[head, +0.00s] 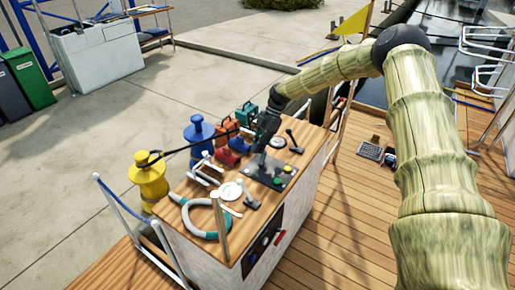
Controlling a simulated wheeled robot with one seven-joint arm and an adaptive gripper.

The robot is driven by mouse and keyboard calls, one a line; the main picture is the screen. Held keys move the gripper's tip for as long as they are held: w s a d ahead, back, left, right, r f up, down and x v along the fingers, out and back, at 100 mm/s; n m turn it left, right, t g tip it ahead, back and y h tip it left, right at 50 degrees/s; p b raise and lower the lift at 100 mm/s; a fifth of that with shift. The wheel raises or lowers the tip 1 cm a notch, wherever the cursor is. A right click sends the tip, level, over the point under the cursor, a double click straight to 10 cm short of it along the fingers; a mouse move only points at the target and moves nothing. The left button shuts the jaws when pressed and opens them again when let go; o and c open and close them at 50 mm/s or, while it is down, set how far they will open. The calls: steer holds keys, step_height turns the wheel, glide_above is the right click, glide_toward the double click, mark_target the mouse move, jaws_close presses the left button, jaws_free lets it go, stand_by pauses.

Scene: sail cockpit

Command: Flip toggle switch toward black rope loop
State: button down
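A dark control panel (267,172) with a green and a yellow button lies on the wooden top of the console. A small upright stub at its far left part may be the toggle switch, but it is too small and too close to my gripper to be sure. My black gripper (261,149) points down just above that part of the panel. I cannot tell whether its fingers are open or touching anything.
A blue bollard (199,135) and red and teal cases (228,132) stand behind. Railing posts edge the console.

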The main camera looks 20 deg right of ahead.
steer(key=shift+d, duration=0.3)
steer(key=a+r, duration=0.2)
steer(key=a, duration=0.2)
steer(key=w+d+r, duration=0.2)
steer(key=d+r, duration=0.4)
steer(key=shift+r, duration=0.4)
stand_by(0.3)
